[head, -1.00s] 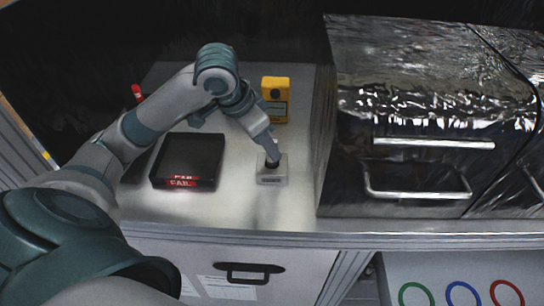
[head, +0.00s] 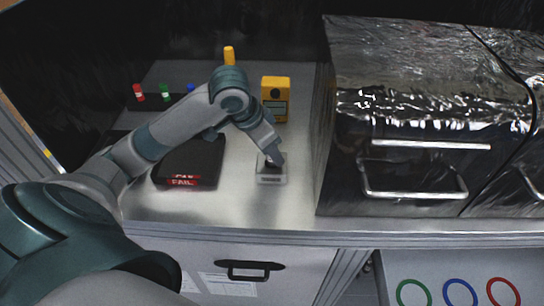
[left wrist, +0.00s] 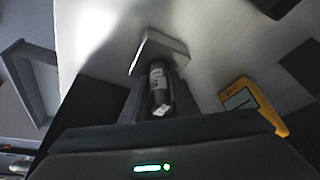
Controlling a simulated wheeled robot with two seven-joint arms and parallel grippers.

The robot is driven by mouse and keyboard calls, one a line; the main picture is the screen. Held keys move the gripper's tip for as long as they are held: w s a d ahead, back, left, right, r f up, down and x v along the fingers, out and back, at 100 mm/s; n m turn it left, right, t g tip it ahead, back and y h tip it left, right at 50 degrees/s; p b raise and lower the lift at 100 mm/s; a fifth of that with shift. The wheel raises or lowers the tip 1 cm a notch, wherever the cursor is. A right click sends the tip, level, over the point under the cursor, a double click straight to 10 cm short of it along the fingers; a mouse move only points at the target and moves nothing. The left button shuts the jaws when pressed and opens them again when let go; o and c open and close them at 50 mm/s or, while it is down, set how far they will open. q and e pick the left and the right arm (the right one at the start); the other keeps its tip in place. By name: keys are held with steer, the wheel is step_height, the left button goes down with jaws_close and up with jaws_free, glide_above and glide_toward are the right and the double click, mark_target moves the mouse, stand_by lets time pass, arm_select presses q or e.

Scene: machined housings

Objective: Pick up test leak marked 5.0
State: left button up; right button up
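A dark cylinder with a pale label (left wrist: 158,82) stands in a small grey block (head: 271,179) on the worktop; the block also shows in the left wrist view (left wrist: 160,50). The label is too small to read, so I cannot tell whether it says 5.0. My left gripper (head: 277,160) is low over the block, tilted. In the left wrist view its fingers (left wrist: 159,92) lie on either side of the cylinder. Whether they touch it is unclear. Several capped items, red (head: 138,92), green (head: 165,92), blue (head: 190,88) and yellow (head: 229,56), stand behind my arm. My right gripper is out of view.
A black tray marked FAIL (head: 182,182) lies left of the block, partly under my arm. A yellow device (head: 275,98) stands behind the block; it shows in the left wrist view too (left wrist: 250,104). A large foil-covered box (head: 425,150) closes off the right side.

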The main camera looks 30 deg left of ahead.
arm_select(q)
jaws_close()
steer(key=shift+r, duration=0.15)
steer(key=shift+r+b, duration=0.7)
steer(key=shift+r, duration=4.15)
